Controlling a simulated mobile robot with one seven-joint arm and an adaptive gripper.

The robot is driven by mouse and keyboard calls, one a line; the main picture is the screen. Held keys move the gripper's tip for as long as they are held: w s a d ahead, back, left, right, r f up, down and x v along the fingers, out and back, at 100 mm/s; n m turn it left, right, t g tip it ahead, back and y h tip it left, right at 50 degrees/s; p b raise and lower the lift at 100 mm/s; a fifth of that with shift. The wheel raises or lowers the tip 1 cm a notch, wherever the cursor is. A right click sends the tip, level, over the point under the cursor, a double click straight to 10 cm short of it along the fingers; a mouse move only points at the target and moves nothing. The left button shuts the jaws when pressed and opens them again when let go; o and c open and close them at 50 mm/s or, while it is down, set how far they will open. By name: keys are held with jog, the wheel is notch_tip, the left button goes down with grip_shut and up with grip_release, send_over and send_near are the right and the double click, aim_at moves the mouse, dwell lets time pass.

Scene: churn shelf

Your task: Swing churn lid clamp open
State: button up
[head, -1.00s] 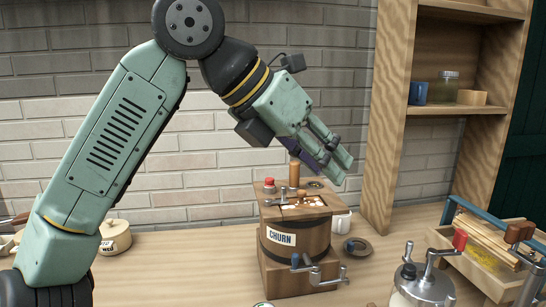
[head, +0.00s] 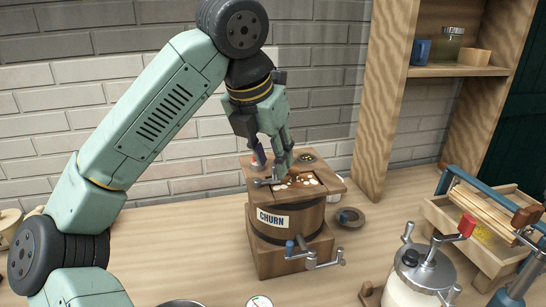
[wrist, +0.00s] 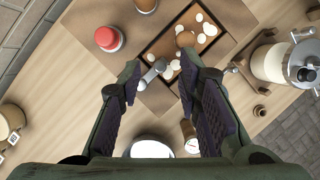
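The wooden churn (head: 274,217) with its CHURN label stands on the table in the head view. A small metal lever, apparently the lid clamp (head: 265,182), lies at the front left of its top; it also shows in the wrist view (wrist: 152,72). A dark recess with white bits (wrist: 190,42) lies beside it. My gripper (head: 272,168) points down just above the churn top. In the wrist view its two fingers (wrist: 158,72) are apart, with the lever between their tips. I cannot tell whether either finger touches it.
A red-capped piece (wrist: 108,37) sits on the churn top near the left finger. A crank (head: 315,256) sticks out of the churn's front. A metal-lidded can (head: 420,272) and a wooden crate (head: 484,256) stand to the right. The table left of the churn is mostly clear.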

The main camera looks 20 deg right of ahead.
jog(key=shift+x, duration=0.85)
jog(key=shift+c, duration=0.2)
grip_shut()
